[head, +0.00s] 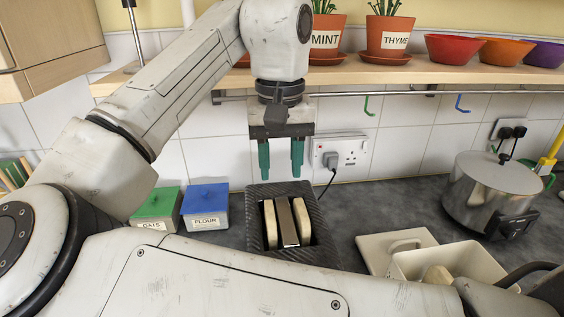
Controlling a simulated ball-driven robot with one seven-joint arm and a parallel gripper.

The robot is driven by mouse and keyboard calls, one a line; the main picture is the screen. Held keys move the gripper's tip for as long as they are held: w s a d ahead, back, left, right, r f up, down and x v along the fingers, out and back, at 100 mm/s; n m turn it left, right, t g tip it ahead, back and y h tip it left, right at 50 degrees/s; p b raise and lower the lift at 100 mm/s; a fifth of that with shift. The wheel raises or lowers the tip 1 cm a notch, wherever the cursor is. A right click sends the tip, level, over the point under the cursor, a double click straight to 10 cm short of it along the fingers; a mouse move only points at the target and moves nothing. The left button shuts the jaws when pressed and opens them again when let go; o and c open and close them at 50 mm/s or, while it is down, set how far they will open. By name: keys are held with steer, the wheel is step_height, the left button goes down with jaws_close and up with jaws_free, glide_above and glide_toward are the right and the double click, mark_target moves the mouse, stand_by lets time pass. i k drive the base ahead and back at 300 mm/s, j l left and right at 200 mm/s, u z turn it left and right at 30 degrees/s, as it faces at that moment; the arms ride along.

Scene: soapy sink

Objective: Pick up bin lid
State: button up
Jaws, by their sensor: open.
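The cream bin lid (388,254) lies flat on the dark worktop, to the right of the toaster. A raised handle shows on its top. It lies beside the open cream bin (480,253), which holds a piece of bread (436,276). Whether lid and bin touch is unclear. My white arm hides the near edge of the bin. My gripper (282,174) hangs fingers-down above the toaster, to the left of and higher than the lid. Its green fingers are apart with nothing between them.
The dark toaster (258,225) holds bread slices below my gripper. A steel pot (490,195) stands at the right. Green and blue-lidded tins (205,208) stand at the left. A wooden shelf (400,74) with pots and bowls, and a rail with hooks, run along the wall.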

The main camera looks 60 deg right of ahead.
mark_target(376, 250)
steer(key=k+j, duration=0.2)
steer(key=k, duration=0.25)
steer(key=k+j, duration=0.2)
steer(key=k, duration=0.25)
steer(key=k+j, duration=0.2)
steer(key=k, duration=0.25)
